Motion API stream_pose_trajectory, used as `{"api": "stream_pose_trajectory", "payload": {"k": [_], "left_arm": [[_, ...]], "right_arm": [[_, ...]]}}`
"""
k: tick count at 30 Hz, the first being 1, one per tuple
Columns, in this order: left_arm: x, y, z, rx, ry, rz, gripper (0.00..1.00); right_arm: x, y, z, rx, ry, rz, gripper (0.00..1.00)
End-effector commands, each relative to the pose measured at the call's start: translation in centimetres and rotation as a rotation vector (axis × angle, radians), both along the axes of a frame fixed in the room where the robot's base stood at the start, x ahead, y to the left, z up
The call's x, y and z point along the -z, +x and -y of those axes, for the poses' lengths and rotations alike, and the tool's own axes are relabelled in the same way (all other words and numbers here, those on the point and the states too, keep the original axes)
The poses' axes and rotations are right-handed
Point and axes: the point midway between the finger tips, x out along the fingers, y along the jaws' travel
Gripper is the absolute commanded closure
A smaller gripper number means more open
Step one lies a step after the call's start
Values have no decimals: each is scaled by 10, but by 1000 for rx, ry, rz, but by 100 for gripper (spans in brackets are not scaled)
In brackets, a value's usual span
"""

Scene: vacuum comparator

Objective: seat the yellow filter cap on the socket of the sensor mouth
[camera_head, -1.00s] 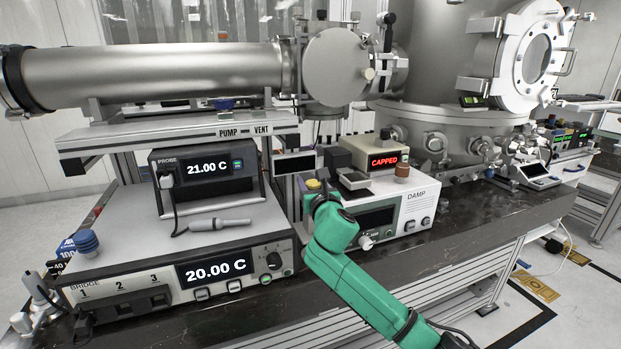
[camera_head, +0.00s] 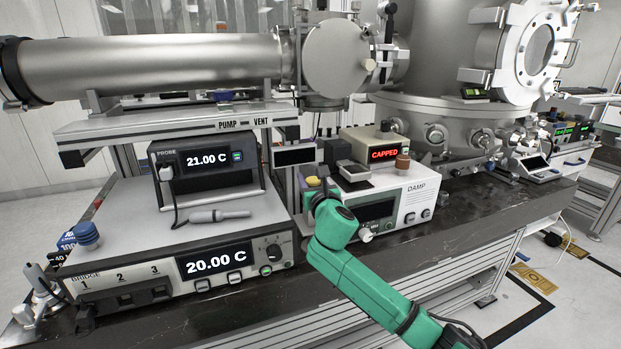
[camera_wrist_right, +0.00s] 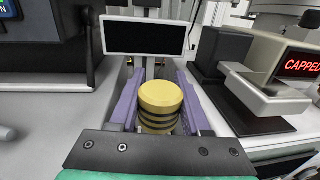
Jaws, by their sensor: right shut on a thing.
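The yellow filter cap (camera_wrist_right: 160,97) is a round, ribbed piece with dark bands. In the right wrist view it stands upright between the purple fingers of my right gripper (camera_wrist_right: 159,86), which is shut on it. In the head view only a small yellow part of the cap (camera_head: 312,182) shows beside my green wrist, left of the DAMP box. I cannot make out the socket of the sensor mouth for sure. My left gripper is not in view.
The white DAMP box (camera_head: 415,203) carries a beige unit (camera_head: 357,146) reading CAPPED and a brown knob (camera_head: 402,161). The BRIDGE box (camera_head: 125,225) with the PROBE meter (camera_head: 207,180) stands left. A small dark screen (camera_head: 294,156) is behind my gripper.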

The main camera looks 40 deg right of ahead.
Motion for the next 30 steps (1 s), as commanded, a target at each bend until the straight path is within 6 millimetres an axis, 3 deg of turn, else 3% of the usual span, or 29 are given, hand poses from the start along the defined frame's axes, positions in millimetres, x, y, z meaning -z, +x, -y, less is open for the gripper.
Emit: {"api": "stream_pose_trajectory", "payload": {"k": [10,21,30], "left_arm": [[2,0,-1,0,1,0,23],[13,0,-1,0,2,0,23],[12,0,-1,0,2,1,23]], "right_arm": [[2,0,0,0,0,0,100],[21,0,0,0,-1,0,100],[21,0,0,0,-1,0,100]]}}
